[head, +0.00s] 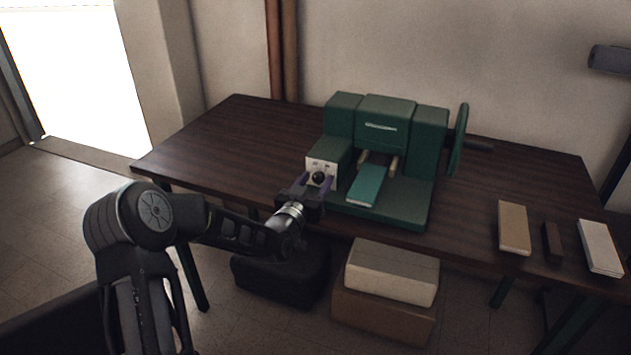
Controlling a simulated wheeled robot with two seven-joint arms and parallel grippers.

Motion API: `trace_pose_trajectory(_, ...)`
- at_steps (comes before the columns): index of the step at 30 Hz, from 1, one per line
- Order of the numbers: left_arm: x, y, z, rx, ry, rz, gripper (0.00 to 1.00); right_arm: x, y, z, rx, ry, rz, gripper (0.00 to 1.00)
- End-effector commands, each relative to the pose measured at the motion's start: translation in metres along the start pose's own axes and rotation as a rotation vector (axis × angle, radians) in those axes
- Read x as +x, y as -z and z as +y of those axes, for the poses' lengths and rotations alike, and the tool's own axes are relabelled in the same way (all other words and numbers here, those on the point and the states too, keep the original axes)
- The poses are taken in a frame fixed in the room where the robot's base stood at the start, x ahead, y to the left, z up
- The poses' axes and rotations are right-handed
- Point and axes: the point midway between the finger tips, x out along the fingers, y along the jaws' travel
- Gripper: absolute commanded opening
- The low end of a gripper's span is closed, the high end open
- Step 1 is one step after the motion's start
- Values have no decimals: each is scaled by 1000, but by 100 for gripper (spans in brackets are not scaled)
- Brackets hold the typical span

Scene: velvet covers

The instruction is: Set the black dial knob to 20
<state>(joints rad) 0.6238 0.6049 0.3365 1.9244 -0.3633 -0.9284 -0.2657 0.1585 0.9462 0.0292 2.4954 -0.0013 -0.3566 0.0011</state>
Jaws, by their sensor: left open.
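The black dial knob (318,178) sits on the pale front panel (313,165) at the left of the green machine (385,125). My left gripper (317,184) is open at the panel, its fingertips on either side of the knob or just in front of it. Whether the fingers touch the knob cannot be told. The dial's marks and the knob's pointer are too small to read. My right gripper is out of the picture.
A teal book or block (367,184) lies on the machine's bed. A green handwheel (458,140) stands at its right. A tan block (514,227), a dark block (552,242) and a white block (600,247) lie on the table's right. The table's left (220,140) is clear.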

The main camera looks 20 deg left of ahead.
Motion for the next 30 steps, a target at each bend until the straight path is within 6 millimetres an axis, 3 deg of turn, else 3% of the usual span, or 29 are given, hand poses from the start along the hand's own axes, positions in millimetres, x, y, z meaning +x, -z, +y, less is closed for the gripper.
trace_pose_trajectory(3,0,0,0,0,0,0,51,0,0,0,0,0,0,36)
trace_pose_trajectory(21,-1,0,0,0,0,0,1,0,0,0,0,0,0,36)
trace_pose_trajectory(30,-1,0,0,-2,0,0,0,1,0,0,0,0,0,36)
